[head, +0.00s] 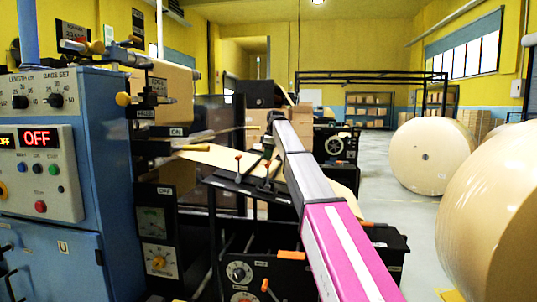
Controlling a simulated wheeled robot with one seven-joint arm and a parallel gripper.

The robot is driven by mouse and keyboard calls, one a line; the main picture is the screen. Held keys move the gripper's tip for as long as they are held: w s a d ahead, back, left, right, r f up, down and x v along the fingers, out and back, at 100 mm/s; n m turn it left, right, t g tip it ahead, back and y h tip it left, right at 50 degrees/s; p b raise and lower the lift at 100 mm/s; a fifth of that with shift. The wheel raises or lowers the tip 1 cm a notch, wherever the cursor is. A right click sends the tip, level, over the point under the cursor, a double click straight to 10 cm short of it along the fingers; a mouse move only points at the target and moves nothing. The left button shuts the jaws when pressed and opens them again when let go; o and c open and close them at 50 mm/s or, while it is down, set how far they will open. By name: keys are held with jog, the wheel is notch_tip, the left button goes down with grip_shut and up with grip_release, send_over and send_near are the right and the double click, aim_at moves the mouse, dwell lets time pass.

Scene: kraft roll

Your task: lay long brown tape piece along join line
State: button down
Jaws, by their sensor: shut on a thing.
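My arm reaches away from the lower right, and my gripper (270,122) is at its far end, small and partly hidden by the arm. It is shut on what looks like the long brown tape piece (225,132), a thin tan strip sticking out to the left. The strip is above a pale brown paper sheet (218,155) on the black machine and looks apart from it. The fingertips are too small to make out. I cannot make out the join line on the paper.
A blue control cabinet (85,150) with a red OFF display stands at left. Black clamp levers (262,172) stand up beside the paper, close to my arm. Large kraft rolls (432,156) stand at right, with free floor before them. Boxes and shelves (370,110) are at the back.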

aim_at(264, 175)
jog(key=shift+x, duration=3.35)
jog(key=shift+f, duration=0.3)
jog(key=c, duration=1.2)
grip_release()
jog(key=v, duration=0.9)
jog(key=shift+r, duration=0.25)
jog(key=shift+d+r, duration=0.1)
jog(key=shift+r, duration=0.6)
